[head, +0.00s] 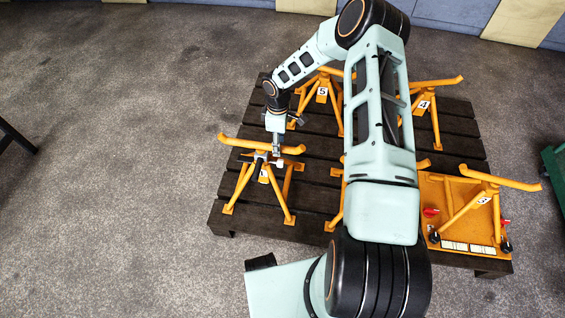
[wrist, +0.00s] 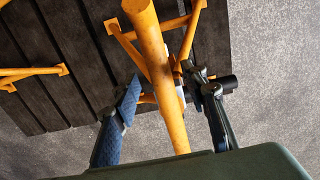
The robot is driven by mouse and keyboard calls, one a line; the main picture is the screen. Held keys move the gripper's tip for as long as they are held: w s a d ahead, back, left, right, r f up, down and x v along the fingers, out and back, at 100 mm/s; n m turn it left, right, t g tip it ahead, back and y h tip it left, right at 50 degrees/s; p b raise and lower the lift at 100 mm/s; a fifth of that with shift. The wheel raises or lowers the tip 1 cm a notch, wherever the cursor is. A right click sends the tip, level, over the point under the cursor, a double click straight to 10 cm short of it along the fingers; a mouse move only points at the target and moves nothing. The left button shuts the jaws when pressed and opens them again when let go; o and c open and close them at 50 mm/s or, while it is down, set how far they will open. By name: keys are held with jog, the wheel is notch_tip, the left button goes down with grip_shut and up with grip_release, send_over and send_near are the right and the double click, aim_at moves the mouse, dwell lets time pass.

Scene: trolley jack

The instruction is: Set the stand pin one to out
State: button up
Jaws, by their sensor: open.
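The orange stand at the front left of the pallet, seen in the head view (head: 240,190), has a long curved top bar and splayed legs. Its small number tag (head: 264,176) is too small to read surely. My gripper (head: 277,152) is at the neck of this stand, just under its top bar. In the wrist view my gripper (wrist: 165,92) is open, with the orange bar (wrist: 155,65) running between its fingers. A dark cylinder-ended piece, which looks like the stand pin (wrist: 228,82), shows beside the right finger. I cannot tell whether they touch.
The dark slatted pallet (head: 312,158) carries other orange stands, one tagged 5 (head: 322,92) and one tagged 4 (head: 424,106). Another stands over an orange plate (head: 460,228) at the right. My arm hides a stand in the middle. The floor (head: 110,160) to the left is largely clear.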

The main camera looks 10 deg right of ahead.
aim_at(279, 161)
notch_tip(279, 161, down, 11)
jog(key=b, duration=0.2)
jog(key=shift+r+b, duration=0.15)
jog(key=shift+b, duration=0.15)
jog(key=shift+c, duration=0.4)
grip_shut()
